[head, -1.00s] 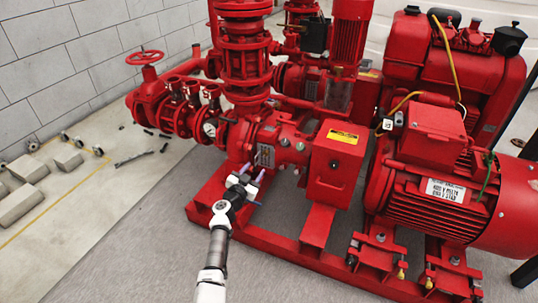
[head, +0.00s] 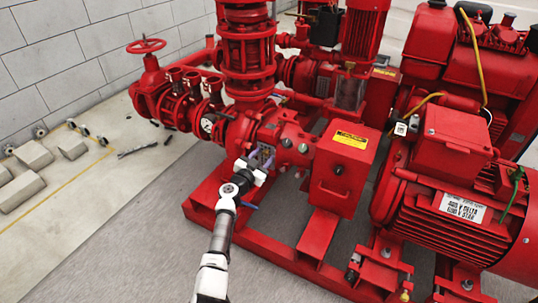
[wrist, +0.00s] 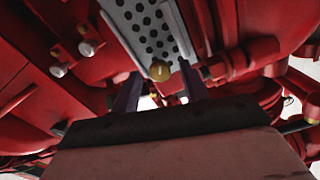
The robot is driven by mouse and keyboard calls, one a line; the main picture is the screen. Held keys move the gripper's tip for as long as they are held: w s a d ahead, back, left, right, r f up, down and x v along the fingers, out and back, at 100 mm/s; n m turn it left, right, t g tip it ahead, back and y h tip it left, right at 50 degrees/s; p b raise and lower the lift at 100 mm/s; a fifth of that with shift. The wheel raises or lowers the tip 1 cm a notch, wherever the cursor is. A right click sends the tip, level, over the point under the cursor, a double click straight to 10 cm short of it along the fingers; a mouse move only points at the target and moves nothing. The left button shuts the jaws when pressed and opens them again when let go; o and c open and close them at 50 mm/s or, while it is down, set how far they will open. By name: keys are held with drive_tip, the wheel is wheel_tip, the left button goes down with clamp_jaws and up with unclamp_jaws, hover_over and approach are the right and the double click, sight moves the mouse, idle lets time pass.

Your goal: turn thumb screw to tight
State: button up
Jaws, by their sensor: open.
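A small round brass screw head (wrist: 160,70), which looks like the thumb screw, sits at the lower end of a perforated metal plate (wrist: 150,25) in the wrist view. My gripper (wrist: 161,92) is open, with one dark purple finger on each side of the brass head. I cannot tell whether the fingers touch it. In the head view my gripper (head: 262,158) is up against the front of the red pump housing (head: 290,135) and hides the screw there.
Beside it are a red box with a yellow label (head: 340,170) and a large red motor (head: 455,205). The red base frame (head: 270,250) lies below. Silver knobs (wrist: 57,68) show left in the wrist view. Grey floor is free at lower left.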

drive_tip(key=shift+w+d, duration=0.2)
drive_tip(key=shift+w, duration=0.15)
clamp_jaws()
